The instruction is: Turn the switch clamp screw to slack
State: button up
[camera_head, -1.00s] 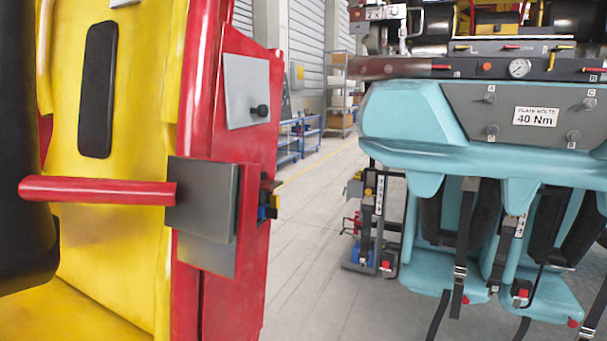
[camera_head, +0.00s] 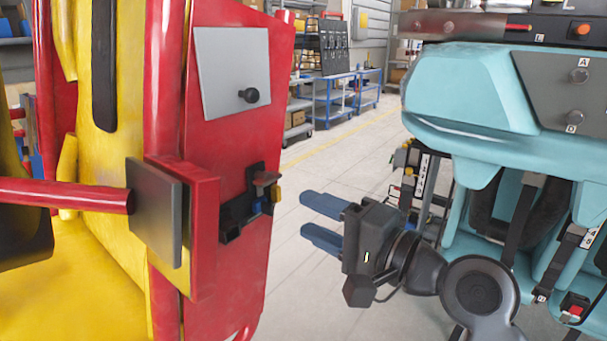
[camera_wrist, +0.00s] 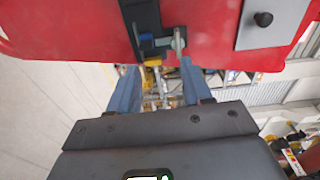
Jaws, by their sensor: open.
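A black switch bracket (camera_head: 232,217) is fixed to the edge of the red car side. It carries a grey-brown tab (camera_head: 266,178), a small blue part (camera_head: 257,206) and a yellow part (camera_head: 277,195). I cannot tell for sure which is the clamp screw; the tab looks most like it. In the wrist view the bracket (camera_wrist: 143,18) shows at the top, with a grey tab (camera_wrist: 180,42) and the yellow part (camera_wrist: 153,61). My gripper (camera_head: 305,216) is open and empty, with blue fingers pointing left towards the bracket, apart from it.
The red car side (camera_head: 225,140) bears a grey plate with a black knob (camera_head: 248,95). A red bar (camera_head: 65,193) ends at a dark square pad (camera_head: 153,212). A teal seat unit (camera_head: 470,90) stands right, close behind my arm. Open floor (camera_head: 335,170) lies between.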

aim_at(273, 182)
jog(key=shift+g+y, duration=0.3)
jog(key=shift+y, duration=0.1)
jog(key=w+a+r, duration=0.1)
jog(key=w+a, duration=0.1)
jog(key=w+a+p, duration=0.1)
jog(key=w+a, duration=0.1)
jog(key=w+a+r, duration=0.1)
jog(key=w+a, duration=0.1)
jog(key=shift+r+p, duration=0.35)
jog(key=shift+c, duration=0.2)
grip_shut()
